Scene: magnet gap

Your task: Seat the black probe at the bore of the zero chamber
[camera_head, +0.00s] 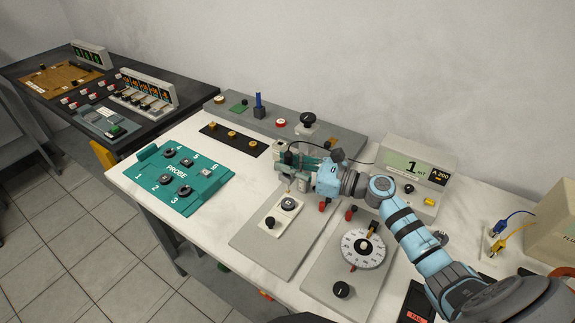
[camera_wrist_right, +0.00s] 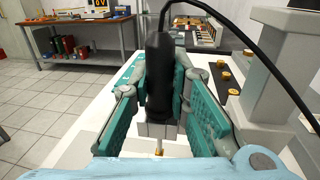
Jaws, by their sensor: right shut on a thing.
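My right gripper (camera_head: 287,160) is over the white table, above the two grey plates. In the right wrist view the right gripper (camera_wrist_right: 160,100) has its teal-padded fingers on either side of the black probe (camera_wrist_right: 160,75) and is shut on it. The probe is upright, with a black cable leaving its top. A pale lower part and a thin brass tip (camera_wrist_right: 158,151) show beneath it. In the head view the probe is mostly hidden by the gripper. I cannot tell for certain which part is the zero chamber or see its bore. My left gripper is not in view.
A teal PROBE tray (camera_head: 180,203) with numbered spots lies left. A meter (camera_head: 408,175) reading 1 mT stands behind my right arm. A dial (camera_head: 363,249) and a small switch block (camera_head: 288,204) sit in front. A pale post (camera_wrist_right: 275,65) stands close right of the gripper.

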